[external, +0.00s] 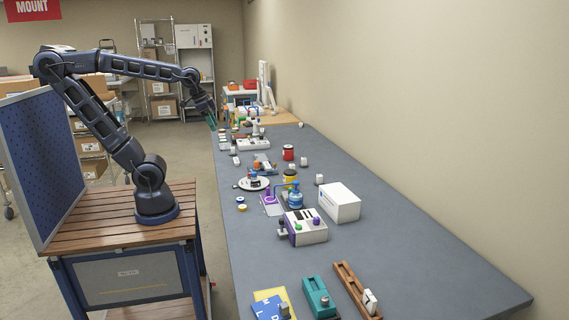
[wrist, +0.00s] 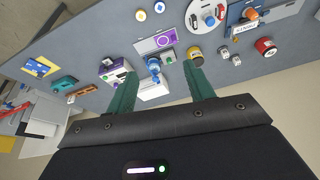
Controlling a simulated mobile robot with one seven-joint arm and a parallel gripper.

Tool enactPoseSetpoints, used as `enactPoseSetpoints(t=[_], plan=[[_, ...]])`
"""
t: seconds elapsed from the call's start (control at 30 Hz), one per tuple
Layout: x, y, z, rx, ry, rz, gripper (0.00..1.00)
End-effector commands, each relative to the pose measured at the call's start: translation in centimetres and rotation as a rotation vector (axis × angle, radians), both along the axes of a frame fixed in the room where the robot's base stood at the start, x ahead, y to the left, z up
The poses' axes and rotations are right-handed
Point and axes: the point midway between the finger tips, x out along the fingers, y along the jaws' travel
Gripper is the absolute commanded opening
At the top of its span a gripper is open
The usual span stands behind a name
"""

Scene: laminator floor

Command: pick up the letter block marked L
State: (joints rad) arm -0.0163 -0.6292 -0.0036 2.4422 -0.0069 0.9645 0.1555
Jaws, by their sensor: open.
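My gripper (external: 212,122) is open and empty above the far part of the bench, at the end of my outstretched arm. In the wrist view its two green fingers (wrist: 161,72) stand wide apart, with nothing between them but the bench further off. I cannot make out a block marked L. Small whitish blocks stand on the bench, one beside the white box (external: 320,179) and one further back (external: 304,161). Two small pale blocks also show in the wrist view (wrist: 224,51), right of the fingers. Their markings are too small to read.
The long grey bench (external: 420,270) is crowded along its left and middle. The bench's right side is largely clear, beside the wall.

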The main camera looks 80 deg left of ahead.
Motion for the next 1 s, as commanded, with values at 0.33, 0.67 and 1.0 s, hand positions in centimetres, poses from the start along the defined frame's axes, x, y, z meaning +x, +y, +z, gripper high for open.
enactPoseSetpoints(t=[0.33,0.67,1.0], plan=[[9.2,0.6,1.8,0.076,0.070,-0.235,0.53],[18.4,1.5,1.3,0.127,0.126,-0.464,0.53],[27.9,3.0,-1.4,0.159,0.173,-0.706,0.53]])
